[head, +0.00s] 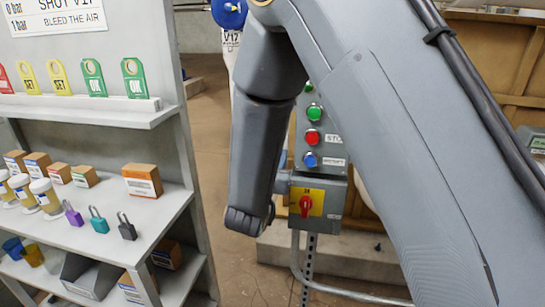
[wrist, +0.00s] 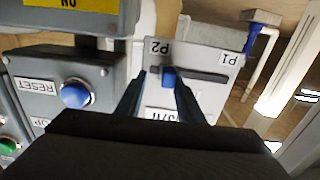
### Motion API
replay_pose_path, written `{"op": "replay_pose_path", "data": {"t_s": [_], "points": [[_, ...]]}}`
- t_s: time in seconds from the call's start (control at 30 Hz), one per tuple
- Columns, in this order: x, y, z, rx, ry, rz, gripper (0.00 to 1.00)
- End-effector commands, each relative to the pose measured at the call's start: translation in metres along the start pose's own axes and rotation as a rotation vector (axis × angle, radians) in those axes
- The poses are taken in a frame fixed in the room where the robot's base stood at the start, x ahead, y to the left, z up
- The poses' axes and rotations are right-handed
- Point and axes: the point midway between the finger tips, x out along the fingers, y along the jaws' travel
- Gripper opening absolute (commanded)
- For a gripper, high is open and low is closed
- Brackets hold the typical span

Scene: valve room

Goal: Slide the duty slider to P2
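The duty slider's blue knob (wrist: 169,78) shows in the wrist view, in a dark slot (wrist: 205,76) on a grey panel. The picture is upside down there. The knob is near the slot end by the P2 label (wrist: 159,47), away from the P1 label (wrist: 231,59). My gripper (wrist: 161,80) is open, its two dark fingers on either side of the knob. The right finger looks close to the knob; contact cannot be told. A small gap shows by the left finger. In the head view my arm hides the slider and gripper.
A blue RESET button (wrist: 76,94) is left of the fingers in the wrist view. The head view shows a red rotary switch (head: 305,204) below a button column, a bent rail (head: 340,290), and a shelf (head: 150,215) with padlocks and boxes at left.

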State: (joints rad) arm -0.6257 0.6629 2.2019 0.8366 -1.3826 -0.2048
Motion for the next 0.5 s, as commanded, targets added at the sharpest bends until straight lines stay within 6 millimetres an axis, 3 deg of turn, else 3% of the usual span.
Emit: {"op": "replay_pose_path", "data": {"t_s": [0.33,0.5], "points": [[-0.001,-0.002,0.000,0.001,0.000,-0.004,0.34],[-0.016,-0.003,0.000,0.001,0.000,-0.007,0.34]]}}
